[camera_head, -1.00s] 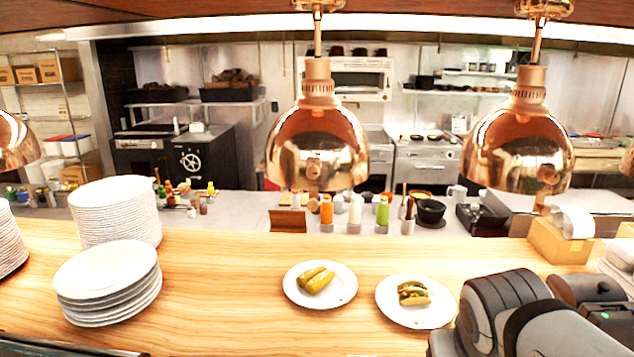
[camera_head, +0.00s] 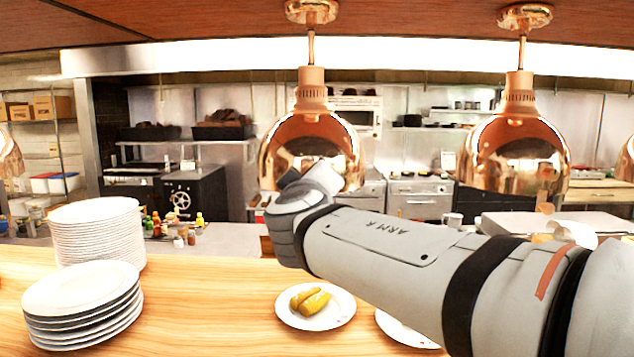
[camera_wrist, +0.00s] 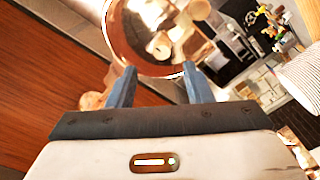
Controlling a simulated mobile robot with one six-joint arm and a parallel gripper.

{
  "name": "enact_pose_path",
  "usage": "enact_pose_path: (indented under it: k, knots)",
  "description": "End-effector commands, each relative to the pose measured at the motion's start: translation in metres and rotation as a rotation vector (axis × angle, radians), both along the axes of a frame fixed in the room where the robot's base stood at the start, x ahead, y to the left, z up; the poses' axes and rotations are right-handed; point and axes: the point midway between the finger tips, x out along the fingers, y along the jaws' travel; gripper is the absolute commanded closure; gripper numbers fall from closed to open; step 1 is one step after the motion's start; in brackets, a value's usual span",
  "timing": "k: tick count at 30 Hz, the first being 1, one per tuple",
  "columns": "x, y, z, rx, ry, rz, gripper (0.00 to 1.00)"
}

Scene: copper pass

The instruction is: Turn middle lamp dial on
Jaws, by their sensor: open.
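Several copper dome lamps hang in a row. The lamp near the picture centre (camera_head: 285,145), likely the middle one, hangs by a thin rod from a round copper ceiling mount (camera_head: 311,12). I cannot make out a dial on it. My arm reaches in from the right, its end in front of this lamp's lower part and hiding some of it. In the wrist view my gripper (camera_wrist: 157,73) is open, with two blue-grey fingers apart and nothing visible between them. A shiny copper lamp dome (camera_wrist: 121,40) lies just beyond the fingertips; whether they touch it is unclear.
Another copper lamp (camera_head: 515,155) hangs to the right. Plate stacks (camera_head: 98,232) stand on the wooden counter (camera_head: 210,310) at left. A plate of pickles (camera_head: 316,307) sits below my arm; another plate (camera_head: 405,332) is partly hidden. The front counter between plates is clear.

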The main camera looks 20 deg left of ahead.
Motion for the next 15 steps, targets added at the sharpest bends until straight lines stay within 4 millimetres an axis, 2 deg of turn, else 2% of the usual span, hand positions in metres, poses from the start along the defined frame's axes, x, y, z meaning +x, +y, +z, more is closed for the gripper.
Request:
enact_pose_path:
  k: [9,15]
  knots:
    - [0.045,0.019,0.002,-0.003,0.004,0.008,0.54]
    - [0.061,0.024,0.001,-0.003,0.002,0.012,0.54]
